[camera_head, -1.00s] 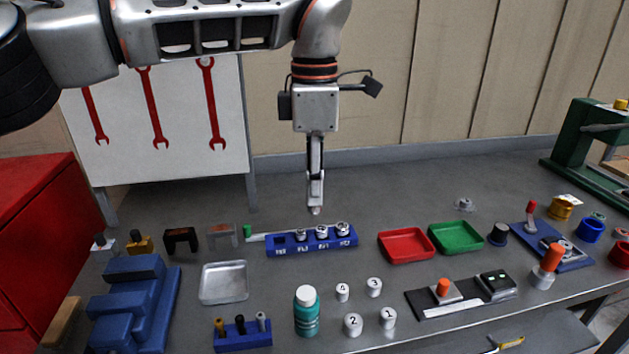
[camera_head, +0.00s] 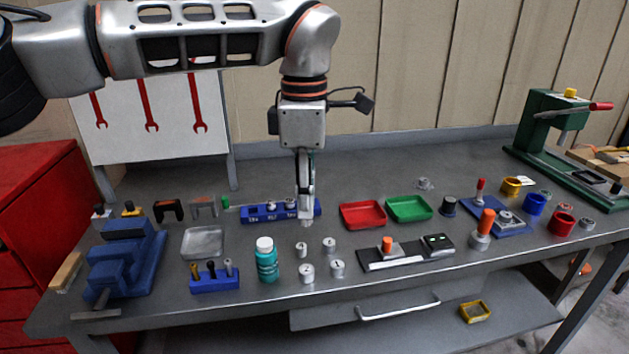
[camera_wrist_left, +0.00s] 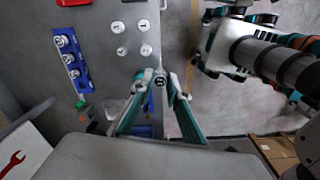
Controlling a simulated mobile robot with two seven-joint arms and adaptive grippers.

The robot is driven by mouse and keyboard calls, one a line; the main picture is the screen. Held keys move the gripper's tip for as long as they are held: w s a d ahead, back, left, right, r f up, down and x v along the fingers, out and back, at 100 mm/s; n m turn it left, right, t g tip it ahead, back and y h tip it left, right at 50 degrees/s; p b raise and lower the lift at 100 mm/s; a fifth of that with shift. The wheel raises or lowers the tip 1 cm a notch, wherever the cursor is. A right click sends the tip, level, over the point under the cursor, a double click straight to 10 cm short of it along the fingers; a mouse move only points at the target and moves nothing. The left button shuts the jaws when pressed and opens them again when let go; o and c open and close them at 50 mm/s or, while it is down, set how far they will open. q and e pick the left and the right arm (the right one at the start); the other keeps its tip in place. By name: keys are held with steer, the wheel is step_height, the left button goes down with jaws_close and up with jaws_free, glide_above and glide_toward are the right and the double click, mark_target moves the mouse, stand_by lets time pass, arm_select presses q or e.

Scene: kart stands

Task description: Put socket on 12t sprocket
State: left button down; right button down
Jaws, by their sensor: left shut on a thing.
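My left gripper (camera_head: 305,219) points down in front of the right part of the blue socket rack (camera_head: 253,213). Its fingers are shut on a small round piece, seen end-on as a dark-centred ring in the left wrist view (camera_wrist_left: 160,81); it looks like a socket. The gripper partly covers the rack in the head view. Several silver sockets stand in the rack, and its left slot looks empty; the rack also shows in the wrist view (camera_wrist_left: 75,74). A small silver toothed piece (camera_head: 424,183) behind the green tray may be a sprocket; its tooth count is unreadable. My right gripper is not seen.
Numbered silver cylinders (camera_head: 338,268) and a teal bottle (camera_head: 267,262) stand in front of the gripper. Red (camera_head: 362,226) and green (camera_head: 429,217) trays lie to its right.

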arm_select(q)
steer(key=s+a+f+m, duration=0.3)
steer(key=a+f+m, duration=0.2)
steer(key=f, duration=0.6)
steer(key=s+a+f+m, duration=0.4)
steer(key=a+f+m, duration=0.2)
steer(key=a+f, duration=0.4)
steer(key=s+a+f+m, duration=0.4)
steer(key=a+f+m, duration=0.2)
steer(key=f, duration=0.7)
steer(key=shift+a+f, duration=0.4)
steer(key=shift+a, duration=0.75)
steer(key=shift+d, duration=0.1)
